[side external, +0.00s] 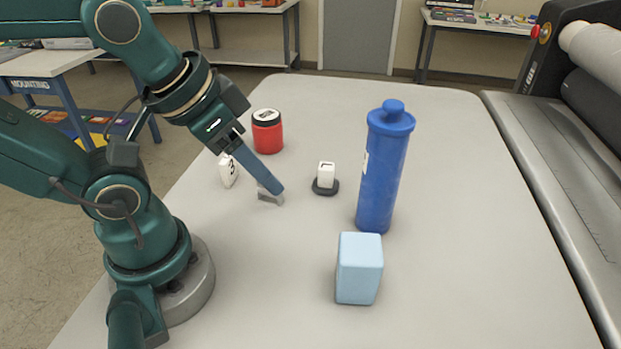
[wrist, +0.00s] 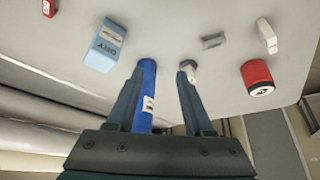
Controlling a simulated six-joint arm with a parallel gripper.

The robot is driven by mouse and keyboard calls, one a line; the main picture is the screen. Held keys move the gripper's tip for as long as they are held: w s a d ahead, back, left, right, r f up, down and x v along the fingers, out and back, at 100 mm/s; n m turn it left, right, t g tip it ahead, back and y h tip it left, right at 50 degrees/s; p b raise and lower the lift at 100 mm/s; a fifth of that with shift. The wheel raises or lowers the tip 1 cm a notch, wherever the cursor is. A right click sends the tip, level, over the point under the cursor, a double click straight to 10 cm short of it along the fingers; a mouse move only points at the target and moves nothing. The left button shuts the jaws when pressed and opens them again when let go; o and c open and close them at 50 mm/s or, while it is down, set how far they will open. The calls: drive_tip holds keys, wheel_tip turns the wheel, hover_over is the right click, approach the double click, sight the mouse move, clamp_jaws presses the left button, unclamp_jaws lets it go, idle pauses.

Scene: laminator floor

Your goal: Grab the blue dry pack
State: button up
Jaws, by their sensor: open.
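The dry pack is a light blue, box-shaped block (side external: 359,268) standing on the table at the front in the side view. In the wrist view the light blue pack (wrist: 105,45) shows dark lettering reading DRY, at upper left. My gripper (side external: 270,190) is left of the pack and farther back, pointing down to the right near a small grey block. In the wrist view my gripper (wrist: 163,75) has its fingers apart, and the pack lies to the left, outside them. Nothing appears held.
A tall blue canister (side external: 385,170) stands just behind the pack. A white cube on a dark base (side external: 326,178), a red jar (side external: 267,132), a white numbered tag (side external: 228,171) and a grey block (side external: 270,197) are on the table (side external: 480,250). A roller machine (side external: 570,150) is at right.

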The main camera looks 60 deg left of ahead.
drive_tip(key=o, duration=0.6)
drive_tip(key=r+n+g+h, duration=0.2)
drive_tip(key=n+g+h, duration=0.7)
drive_tip(key=n+h, duration=0.25)
hover_over(368, 275)
drive_tip(key=s+a, duration=0.2)
drive_tip(key=w+f+n, duration=0.1)
drive_tip(key=w+f+n+h, duration=0.1)
drive_tip(key=f+n, duration=0.1)
drive_tip(key=shift+w+a+f+h, duration=0.25)
drive_tip(key=shift+w+a+f, duration=0.05)
drive_tip(key=shift+w, duration=0.1)
drive_tip(key=shift+a+f+n, duration=0.1)
drive_tip(key=shift+f+n, duration=0.15)
drive_tip(key=shift+f, duration=2.35)
wheel_tip(368, 275, down, 2)
drive_tip(key=shift+f, duration=0.2)
drive_tip(key=shift+x, duration=1.15)
drive_tip(key=shift+s+d+f, duration=0.15)
drive_tip(key=shift+d+f, duration=0.05)
drive_tip(key=shift+d, duration=0.1)
